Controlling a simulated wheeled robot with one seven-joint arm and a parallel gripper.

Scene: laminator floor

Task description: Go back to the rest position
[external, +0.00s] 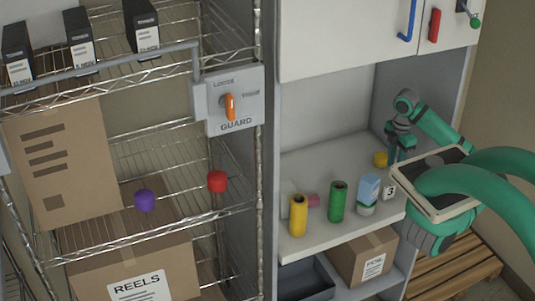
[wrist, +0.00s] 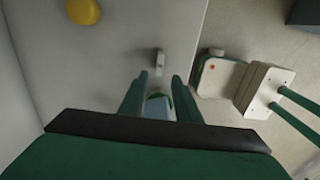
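My gripper (external: 393,152) is at the right end of the shelf board in the external view, above its surface and pointing down. In the wrist view, its two green fingers (wrist: 160,76) are spread apart with a gap between them. Nothing is gripped. Through the gap I see a small pale block (wrist: 160,62) and, closer in, part of a blue and white item (wrist: 157,104) that is mostly hidden by the fingers and the palm.
A yellow item (external: 380,159) is behind, near my gripper. Cabinet doors (external: 340,35) hang above.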

